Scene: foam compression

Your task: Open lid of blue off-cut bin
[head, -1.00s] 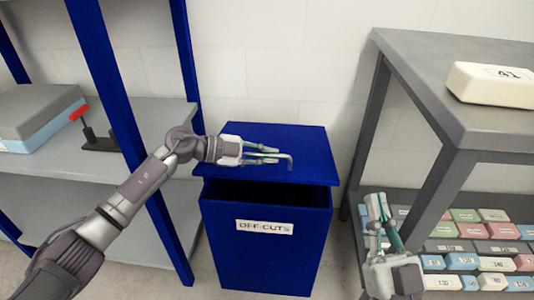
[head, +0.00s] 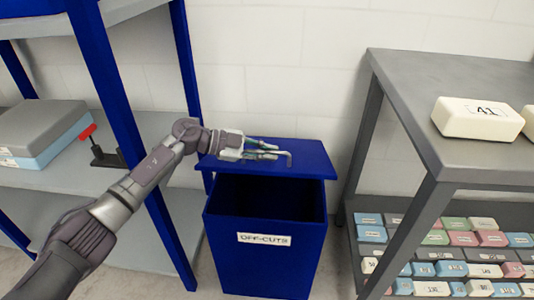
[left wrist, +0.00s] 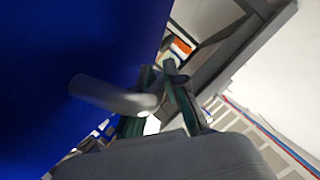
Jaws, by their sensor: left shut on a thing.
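The blue off-cut bin (head: 264,255) stands on the floor, with a white OFF-CUTS label (head: 264,239) on its front. Its blue lid (head: 308,152) is raised and tilted, and the dark inside of the bin shows below its front edge. My left gripper (head: 272,153) is shut on the lid's grey handle (head: 289,160). In the left wrist view, the handle (left wrist: 110,95) runs to the fingers (left wrist: 160,95), and the blue lid (left wrist: 60,60) fills the left side. My right gripper does not show now.
A blue-framed shelf rack (head: 180,90) stands close to the left, with a grey and blue box (head: 40,135) and a red-handled clamp (head: 95,150). A grey table (head: 400,85) at right bears white foam blocks (head: 478,118). Several coloured blocks (head: 470,240) lie below it.

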